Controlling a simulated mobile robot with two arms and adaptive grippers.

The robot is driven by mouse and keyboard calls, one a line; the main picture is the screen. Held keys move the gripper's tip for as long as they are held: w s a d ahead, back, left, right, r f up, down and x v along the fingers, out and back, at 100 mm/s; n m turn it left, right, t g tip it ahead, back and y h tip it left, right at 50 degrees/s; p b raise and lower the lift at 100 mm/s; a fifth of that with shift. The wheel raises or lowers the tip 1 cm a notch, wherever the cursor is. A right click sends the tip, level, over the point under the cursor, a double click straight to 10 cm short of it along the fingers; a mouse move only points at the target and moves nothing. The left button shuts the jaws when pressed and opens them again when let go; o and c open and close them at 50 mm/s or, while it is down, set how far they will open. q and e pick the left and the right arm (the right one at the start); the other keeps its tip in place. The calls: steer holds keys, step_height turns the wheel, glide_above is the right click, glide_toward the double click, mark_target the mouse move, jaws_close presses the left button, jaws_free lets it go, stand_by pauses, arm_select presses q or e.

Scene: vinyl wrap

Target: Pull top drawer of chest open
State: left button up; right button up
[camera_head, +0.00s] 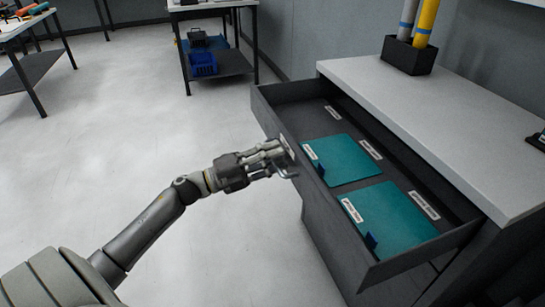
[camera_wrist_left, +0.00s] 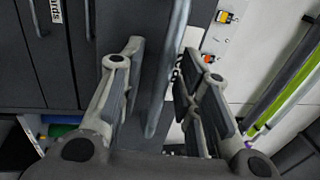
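The dark grey chest (camera_head: 335,240) has a light grey top and stands at the right in the head view. Its top drawer (camera_head: 318,118) is pulled far out, and teal inserts show inside. My left gripper (camera_head: 283,160) is at the outer side of the drawer front, by its metal handle (camera_head: 288,174). In the left wrist view, the fingers of my left gripper (camera_wrist_left: 160,90) are apart. The grey handle bar (camera_wrist_left: 167,70) runs between them with gaps visible. My right gripper is not in view.
A black holder (camera_head: 407,56) with yellow and grey rolls stands on the chest top. Another table (camera_head: 35,25) is at the upper left. The floor left of the chest is clear.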

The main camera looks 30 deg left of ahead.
arm_select(q)
steer(key=v, duration=1.2)
stand_by(0.5)
